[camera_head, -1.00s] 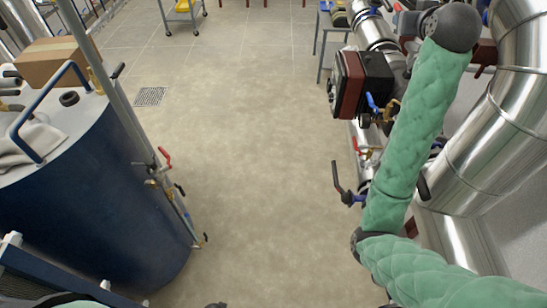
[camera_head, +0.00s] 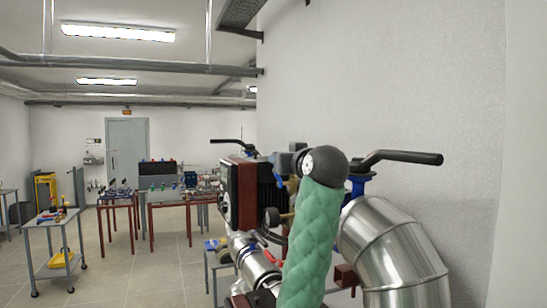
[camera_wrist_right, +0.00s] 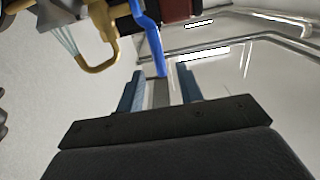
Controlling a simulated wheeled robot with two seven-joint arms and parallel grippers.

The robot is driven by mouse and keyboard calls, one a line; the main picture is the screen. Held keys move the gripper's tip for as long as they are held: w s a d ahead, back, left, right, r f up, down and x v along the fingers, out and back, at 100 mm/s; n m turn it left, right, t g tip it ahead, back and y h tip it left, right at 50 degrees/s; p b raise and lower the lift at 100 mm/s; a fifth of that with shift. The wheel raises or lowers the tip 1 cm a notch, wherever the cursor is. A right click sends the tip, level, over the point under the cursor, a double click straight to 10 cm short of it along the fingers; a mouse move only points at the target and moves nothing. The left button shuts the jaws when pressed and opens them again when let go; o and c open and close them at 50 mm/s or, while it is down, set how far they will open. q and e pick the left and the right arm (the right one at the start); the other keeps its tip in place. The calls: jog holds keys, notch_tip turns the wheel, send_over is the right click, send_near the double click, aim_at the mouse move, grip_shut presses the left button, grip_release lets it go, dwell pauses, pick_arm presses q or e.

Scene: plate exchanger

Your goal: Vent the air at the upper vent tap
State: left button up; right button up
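In the right wrist view, a brass vent tap (camera_wrist_right: 101,50) with a curved spout sits at the upper left, and a blue lever (camera_wrist_right: 150,40) hangs down from the top. My right gripper (camera_wrist_right: 159,70) is open. Its two blue fingers stand apart on either side of the lever's lower end, and I see no clear contact. In the head view my green-sleeved right arm rises in front of the pipework. The right fingers and the tap cannot be made out there. My left gripper is in neither view.
A red-and-black boxed unit (camera_head: 243,192) stands left of my right arm. A silver elbow pipe (camera_head: 392,252) and a black-handled lever (camera_head: 400,158) are to its right, close to the white wall. Workbenches and a grey trolley (camera_head: 55,245) stand farther back left, with open floor between.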

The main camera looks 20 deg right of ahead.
jog(key=w+p, duration=0.1)
jog(key=w, duration=0.1)
jog(key=w+p, duration=0.1)
jog(key=w, duration=0.1)
jog(key=shift+w+a+r+p, duration=0.15)
jog(key=shift+w+p, duration=0.2)
jog(key=shift+w, duration=0.05)
pick_arm(q)
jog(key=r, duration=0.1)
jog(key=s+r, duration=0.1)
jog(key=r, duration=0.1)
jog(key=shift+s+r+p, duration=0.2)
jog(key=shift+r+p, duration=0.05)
jog(key=shift+p, duration=0.1)
pick_arm(e)
jog(key=shift+w, duration=0.85)
grip_shut()
